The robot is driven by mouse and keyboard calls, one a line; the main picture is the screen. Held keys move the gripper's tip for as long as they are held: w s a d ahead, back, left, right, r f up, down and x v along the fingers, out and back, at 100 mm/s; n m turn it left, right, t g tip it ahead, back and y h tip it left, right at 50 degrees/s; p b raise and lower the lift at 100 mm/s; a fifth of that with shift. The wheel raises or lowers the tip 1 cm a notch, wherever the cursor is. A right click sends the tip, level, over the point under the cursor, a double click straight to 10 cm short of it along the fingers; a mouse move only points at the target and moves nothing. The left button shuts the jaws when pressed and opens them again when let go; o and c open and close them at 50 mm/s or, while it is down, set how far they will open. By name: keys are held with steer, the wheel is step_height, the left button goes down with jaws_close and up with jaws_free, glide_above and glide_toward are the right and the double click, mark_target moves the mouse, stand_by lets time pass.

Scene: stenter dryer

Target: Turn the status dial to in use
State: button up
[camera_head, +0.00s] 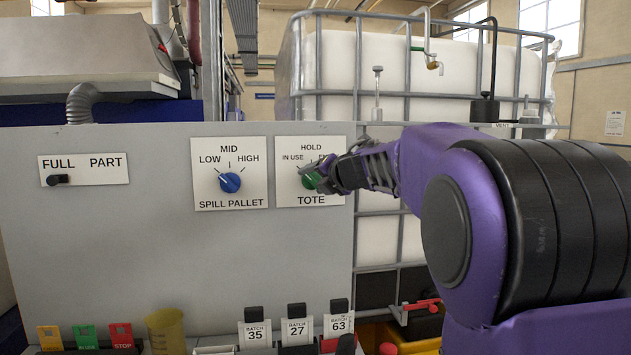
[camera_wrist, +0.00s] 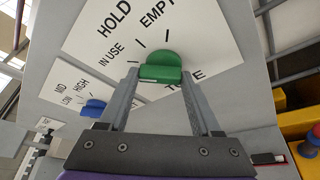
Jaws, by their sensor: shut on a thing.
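The status dial is a green knob (camera_head: 311,180) on a white plate marked IN USE, HOLD and TOTE (camera_head: 292,199) on the grey panel. In the wrist view the plate also reads EMPTY, and the green knob (camera_wrist: 161,67) sits between my two fingers. My gripper (camera_head: 318,178) is shut on the knob, one finger on each side of it. The IN USE and HOLD marks lie to the knob's upper left in the wrist view. My fingers hide part of the knob in the head view, so I cannot tell exactly where its pointer stands.
A blue SPILL PALLET dial (camera_head: 230,182) is left of the green one, and a FULL/PART slider (camera_head: 58,180) is further left. Batch tags (camera_head: 297,331), coloured tags (camera_head: 84,337) and a yellow beaker (camera_head: 166,332) stand below. A caged white tank (camera_head: 400,75) is behind.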

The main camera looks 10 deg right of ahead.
stand_by(0.6)
steer(key=o, duration=1.4)
steer(key=shift+s, duration=0.1)
